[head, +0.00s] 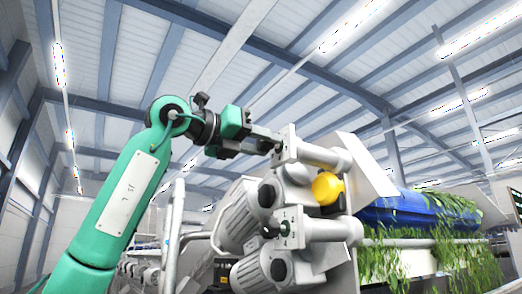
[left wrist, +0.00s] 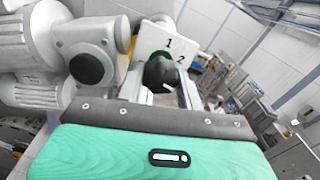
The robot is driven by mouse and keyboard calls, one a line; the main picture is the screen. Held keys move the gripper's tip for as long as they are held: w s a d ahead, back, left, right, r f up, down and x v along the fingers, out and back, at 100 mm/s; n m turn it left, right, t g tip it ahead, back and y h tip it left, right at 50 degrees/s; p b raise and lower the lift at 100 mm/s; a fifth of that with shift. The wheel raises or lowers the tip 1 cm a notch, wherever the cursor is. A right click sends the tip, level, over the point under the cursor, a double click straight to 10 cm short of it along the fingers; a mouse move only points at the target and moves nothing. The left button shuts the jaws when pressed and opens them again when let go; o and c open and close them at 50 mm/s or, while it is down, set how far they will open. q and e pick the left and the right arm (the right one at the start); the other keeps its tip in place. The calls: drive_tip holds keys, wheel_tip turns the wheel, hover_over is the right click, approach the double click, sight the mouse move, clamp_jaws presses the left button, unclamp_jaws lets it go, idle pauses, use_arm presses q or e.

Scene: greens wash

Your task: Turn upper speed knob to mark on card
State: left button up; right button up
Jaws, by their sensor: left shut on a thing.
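The upper speed knob (left wrist: 160,72) is black with a short white line. It sits in front of a white dial plate (left wrist: 177,36) marked 1 and 2 in the left wrist view. In the head view the upper dial plate (head: 290,140) is at the end of the upper grey drive housing. My left gripper (head: 275,147) is shut on the upper knob, one finger on each side. The fingers partly hide the dial's lower part. A lower knob (head: 268,232) sits at a second dial plate (head: 291,228) below. I cannot make out a card. My right gripper is not in view.
Grey motors (head: 240,220) and a yellow round part (head: 327,188) lie close below and right of my left gripper. A blue drum (head: 425,206) with hanging greens (head: 455,255) is at the right. A dark screen (head: 516,198) stands at the right edge. The space above is open.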

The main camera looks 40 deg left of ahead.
use_arm(q)
drive_tip(key=n+b, duration=0.2)
drive_tip(key=n, duration=0.2)
drive_tip(key=shift+d+n, duration=0.1)
drive_tip(key=shift+n, duration=0.2)
drive_tip(key=shift+r+n+b, duration=0.1)
drive_tip(key=shift+n+b, duration=0.65)
drive_tip(key=shift+n, duration=1.15)
drive_tip(key=o, duration=1)
drive_tip(key=shift+s, duration=0.1)
drive_tip(key=shift+s, duration=0.25)
drive_tip(key=b+v, duration=0.3)
drive_tip(key=v, duration=1)
drive_tip(key=shift+s+b, duration=0.1)
drive_tip(key=shift+b, duration=0.2)
